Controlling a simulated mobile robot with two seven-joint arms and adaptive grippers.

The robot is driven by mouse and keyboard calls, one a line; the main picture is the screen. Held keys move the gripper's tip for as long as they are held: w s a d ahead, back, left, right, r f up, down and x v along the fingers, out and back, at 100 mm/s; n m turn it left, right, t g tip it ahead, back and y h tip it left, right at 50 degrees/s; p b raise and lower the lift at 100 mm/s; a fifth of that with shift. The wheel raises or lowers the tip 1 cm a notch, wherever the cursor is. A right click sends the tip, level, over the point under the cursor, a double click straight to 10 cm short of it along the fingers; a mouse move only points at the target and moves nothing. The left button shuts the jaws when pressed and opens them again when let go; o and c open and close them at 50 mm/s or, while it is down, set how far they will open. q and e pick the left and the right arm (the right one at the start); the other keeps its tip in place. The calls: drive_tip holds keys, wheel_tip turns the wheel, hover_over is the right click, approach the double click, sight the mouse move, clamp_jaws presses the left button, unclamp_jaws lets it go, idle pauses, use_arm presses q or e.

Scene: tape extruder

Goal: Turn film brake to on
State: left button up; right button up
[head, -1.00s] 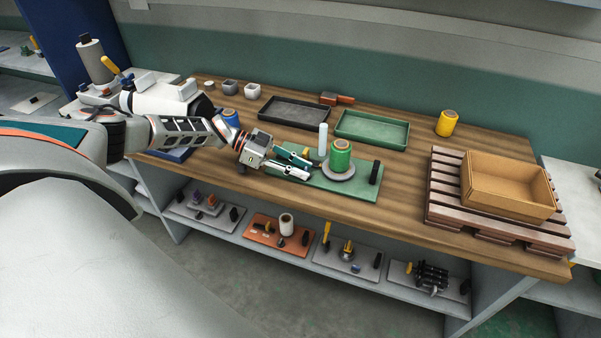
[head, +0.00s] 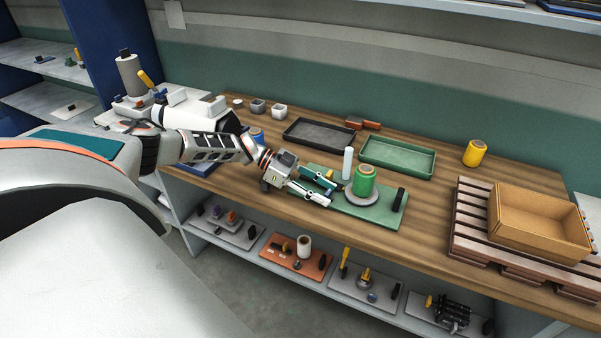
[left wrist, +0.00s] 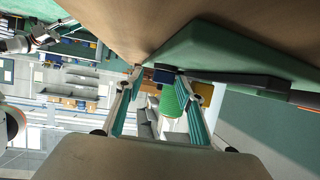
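A green machine plate (head: 366,212) lies on the bench with a green film roll (head: 365,180) on a grey disc, a white post (head: 347,163) and a black upright block (head: 398,200). My left gripper (head: 332,194) is over the plate's left end, fingers apart. In the left wrist view, a small dark blue part (left wrist: 163,76) shows between or just beyond the fingertips (left wrist: 156,74); contact cannot be told. The green roll (left wrist: 172,102) shows behind it. I cannot clearly pick out the film brake or its setting. What looks like my right gripper (left wrist: 45,33) is small at the upper left of that view.
A black tray (head: 318,145) and a green tray (head: 397,168) stand behind the plate. A cardboard box (head: 535,247) on a slatted pallet (head: 470,215) stands at the right. A yellow roll (head: 475,153) stands at the back. Bare bench lies in front of the plate.

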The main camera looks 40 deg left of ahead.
use_arm(q)
drive_tip(key=shift+s+r+n+t+y+p, duration=0.1)
drive_tip(key=shift+r+n+t+y+p, duration=0.1)
drive_tip(key=shift+n+t+p, duration=0.4)
drive_tip(key=shift+s+r+n+t+y+p, duration=0.1)
drive_tip(key=shift+n+t+y+p, duration=0.1)
drive_tip(key=shift+p, duration=0.7)
drive_tip(key=shift+d+f+n+t+y+p, duration=0.15)
drive_tip(key=shift+n+t+y+p, duration=0.45)
drive_tip(key=shift+n+t+p, duration=0.3)
drive_tip(key=shift+s+f+n+t+y+p, duration=0.1)
drive_tip(key=shift+s+n+t+y+p, duration=0.05)
drive_tip(key=shift+n+t+y+p, duration=0.55)
drive_tip(key=shift+d+n+t+y, duration=0.15)
drive_tip(key=shift+n+t+y, duration=0.65)
drive_tip(key=shift+n, duration=0.3)
drive_tip(key=shift+f+p, duration=0.1)
drive_tip(key=shift+p, duration=0.2)
drive_tip(key=shift+s+d+n+t+y, duration=0.15)
drive_tip(key=shift+n+t+y, duration=0.45)
drive_tip(key=shift+n+y, duration=0.4)
